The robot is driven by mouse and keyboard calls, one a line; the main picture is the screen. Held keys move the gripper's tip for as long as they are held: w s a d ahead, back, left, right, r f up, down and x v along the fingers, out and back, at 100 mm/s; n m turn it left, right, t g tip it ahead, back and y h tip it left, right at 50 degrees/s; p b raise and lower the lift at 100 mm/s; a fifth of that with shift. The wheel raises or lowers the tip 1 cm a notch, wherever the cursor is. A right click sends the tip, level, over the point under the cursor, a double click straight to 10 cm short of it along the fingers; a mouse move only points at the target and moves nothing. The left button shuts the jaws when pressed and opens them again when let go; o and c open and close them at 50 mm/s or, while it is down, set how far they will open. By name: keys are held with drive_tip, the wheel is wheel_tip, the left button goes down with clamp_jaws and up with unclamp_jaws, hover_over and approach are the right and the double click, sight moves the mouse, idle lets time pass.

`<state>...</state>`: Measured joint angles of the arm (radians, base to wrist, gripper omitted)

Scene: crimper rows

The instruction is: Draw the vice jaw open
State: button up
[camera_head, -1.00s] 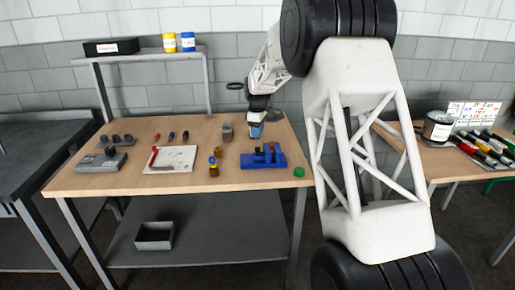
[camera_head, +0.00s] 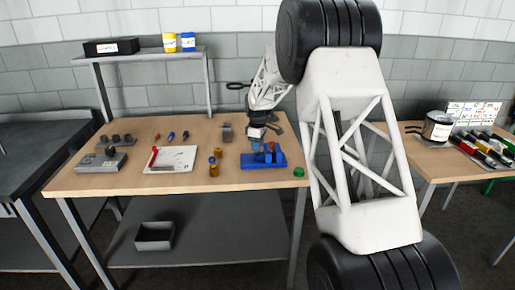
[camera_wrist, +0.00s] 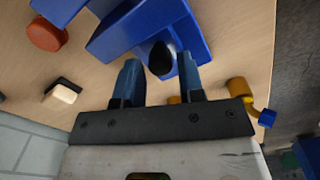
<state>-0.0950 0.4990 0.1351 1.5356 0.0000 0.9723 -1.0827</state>
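The blue vice (camera_head: 277,163) sits near the right front of the wooden bench. In the wrist view its blue body (camera_wrist: 150,25) fills the upper middle, with a black rounded knob (camera_wrist: 160,60) on the near side. I see a gap between knob and fingers and cannot tell any contact. The jaw faces are partly hidden.
A yellow-and-blue piece (camera_head: 213,168) stands left of the vice, and a green disc (camera_head: 299,172) lies to its right. A white board (camera_head: 170,159) with a red tool and a grey block (camera_head: 101,161) are farther left. A red disc (camera_wrist: 46,34) shows in the wrist view.

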drive_tip(key=shift+f, duration=0.55)
drive_tip(key=shift+c, duration=0.2)
clamp_jaws()
drive_tip(key=shift+a, duration=2.75)
drive_tip(key=shift+o, duration=0.2)
unclamp_jaws()
drive_tip(key=shift+r, duration=0.15)
